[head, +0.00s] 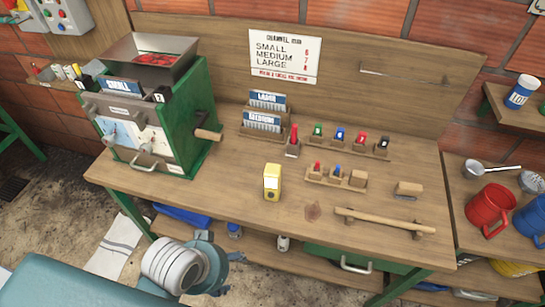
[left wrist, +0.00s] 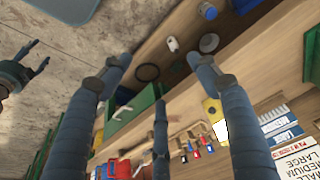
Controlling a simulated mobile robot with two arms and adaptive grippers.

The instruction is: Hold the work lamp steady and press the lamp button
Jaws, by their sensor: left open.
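The yellow work lamp (head: 272,182) stands upright near the middle of the wooden bench, with a pale panel on its front. It also shows in the left wrist view (left wrist: 211,110), beyond one finger. My right gripper (left wrist: 35,66) shows small at that view's left edge, fingers apart and empty.
A green pulper (head: 195,115) with a metal hopper stands at the bench's left. Small racks of coloured markers (head: 335,178) and a wooden bar (head: 385,221) lie right of the lamp. The bench's front edge (head: 225,218) lies between my left gripper and the lamp.

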